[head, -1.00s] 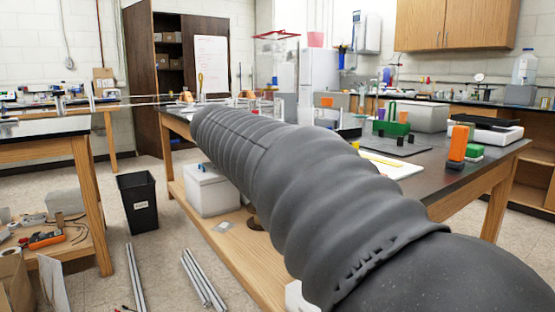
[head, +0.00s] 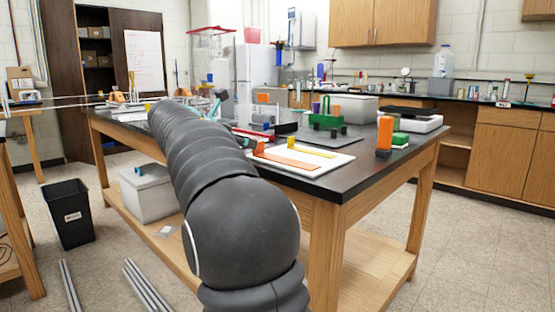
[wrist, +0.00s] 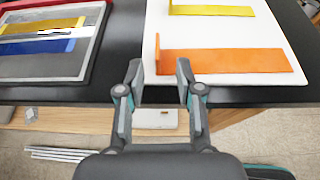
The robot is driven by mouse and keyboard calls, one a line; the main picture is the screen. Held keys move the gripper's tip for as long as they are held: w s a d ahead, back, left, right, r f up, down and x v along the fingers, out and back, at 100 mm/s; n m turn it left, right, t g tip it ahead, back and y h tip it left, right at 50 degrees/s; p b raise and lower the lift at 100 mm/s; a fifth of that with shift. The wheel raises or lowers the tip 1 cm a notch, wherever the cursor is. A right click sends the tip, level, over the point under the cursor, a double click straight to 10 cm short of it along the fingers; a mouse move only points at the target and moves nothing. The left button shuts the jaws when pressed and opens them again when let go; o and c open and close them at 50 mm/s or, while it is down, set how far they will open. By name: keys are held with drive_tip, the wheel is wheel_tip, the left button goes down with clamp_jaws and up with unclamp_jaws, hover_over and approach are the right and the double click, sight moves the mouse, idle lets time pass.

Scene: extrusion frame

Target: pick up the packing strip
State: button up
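An orange strip (wrist: 225,62) lies flat on a white board (wrist: 218,27), with an upright tab at its left end. A similar yellow strip (wrist: 212,10) lies beyond it. Which one is called the packing strip I cannot tell. In the head view the orange strip (head: 290,160) and yellow strip (head: 315,152) lie near the dark table's front corner. My gripper (wrist: 160,78) is open and empty in the wrist view, its fingertips just short of the orange strip's tab end. No contact shows. In the head view my arm hides most of the gripper.
A grey tray (wrist: 88,66) with yellow and blue pieces lies left of the board. The dark table's (head: 335,186) edge runs below my fingers. A green holder (head: 325,122) and an orange block (head: 384,132) stand farther right. A black bin (head: 70,225) stands on the floor.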

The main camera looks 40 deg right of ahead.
sight(259, 144)
drive_tip(key=shift+r+x, duration=0.15)
drive_tip(key=shift+x, duration=1.4)
drive_tip(key=shift+r+x, duration=0.15)
drive_tip(key=shift+x, duration=1.4)
drive_tip(key=shift+w, duration=0.15)
clamp_jaws()
